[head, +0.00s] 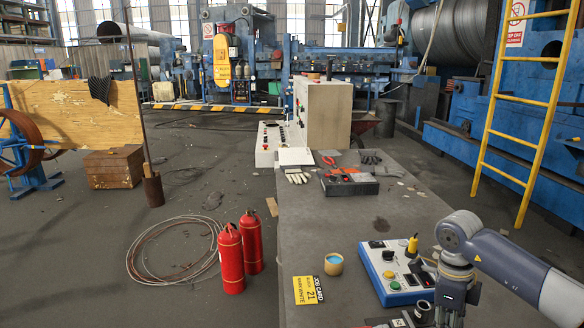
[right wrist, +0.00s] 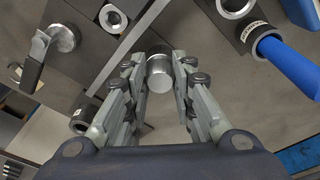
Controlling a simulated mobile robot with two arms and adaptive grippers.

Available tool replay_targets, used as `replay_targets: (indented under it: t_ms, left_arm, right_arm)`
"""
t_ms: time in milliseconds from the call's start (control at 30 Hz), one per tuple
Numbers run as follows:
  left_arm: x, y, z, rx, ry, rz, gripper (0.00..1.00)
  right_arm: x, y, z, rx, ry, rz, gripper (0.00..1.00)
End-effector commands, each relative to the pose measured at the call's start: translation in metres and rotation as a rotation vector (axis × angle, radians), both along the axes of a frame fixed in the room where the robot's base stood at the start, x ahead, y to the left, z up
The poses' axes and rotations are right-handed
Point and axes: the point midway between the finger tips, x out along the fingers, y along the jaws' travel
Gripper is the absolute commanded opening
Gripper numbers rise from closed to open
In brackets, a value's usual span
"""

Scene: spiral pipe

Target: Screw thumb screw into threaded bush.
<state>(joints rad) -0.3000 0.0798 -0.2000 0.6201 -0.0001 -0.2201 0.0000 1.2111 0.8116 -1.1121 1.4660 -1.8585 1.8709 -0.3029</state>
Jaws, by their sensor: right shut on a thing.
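In the right wrist view my right gripper (right wrist: 163,66) is closed around a short grey metal cylinder, which looks like the thumb screw (right wrist: 159,78). Its smooth round end faces the camera; its far end is hidden. A light metal ring with a dark bore, possibly the threaded bush (right wrist: 112,18), sits on a dark block to the upper left, apart from the held piece. A similar ring (right wrist: 236,5) shows at the top right edge. I cannot tell which one is the bush. In the head view my right arm reaches down over the table's near right part. My left gripper is out of view.
In the right wrist view a blue-handled tool (right wrist: 290,66) lies at right, a metal lever piece (right wrist: 40,55) at left and a hollow dark cylinder (right wrist: 84,119) below it. In the head view a control box (head: 395,275) and a small tin (head: 333,264) stand on the table (head: 345,220).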

Motion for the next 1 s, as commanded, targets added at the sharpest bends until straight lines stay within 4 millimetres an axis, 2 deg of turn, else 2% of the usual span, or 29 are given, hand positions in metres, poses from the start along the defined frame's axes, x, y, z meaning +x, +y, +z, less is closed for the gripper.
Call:
replay_targets:
  t_ms: [333, 467, 667, 700, 800, 1000]
  left_arm:
    - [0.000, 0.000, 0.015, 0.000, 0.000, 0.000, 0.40]
    - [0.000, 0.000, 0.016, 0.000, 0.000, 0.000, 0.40]
    - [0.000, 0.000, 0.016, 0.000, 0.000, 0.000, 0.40]
    - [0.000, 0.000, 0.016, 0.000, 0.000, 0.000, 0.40]
    - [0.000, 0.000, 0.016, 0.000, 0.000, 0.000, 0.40]
    - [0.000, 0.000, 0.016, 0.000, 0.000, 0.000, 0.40]
  right_arm:
    - [-0.001, 0.004, -0.001, 0.007, 0.010, -0.403, 0.00]
    - [-0.001, 0.004, -0.002, 0.007, 0.010, -0.468, 0.00]
    - [-0.001, 0.004, -0.003, 0.007, 0.010, -0.475, 0.00]
    - [-0.001, 0.005, -0.003, 0.006, 0.011, -0.474, 0.25]
    - [-0.001, 0.004, -0.003, 0.005, 0.009, -0.473, 0.46]
    - [-0.001, 0.002, -0.002, 0.003, 0.007, -0.476, 0.46]
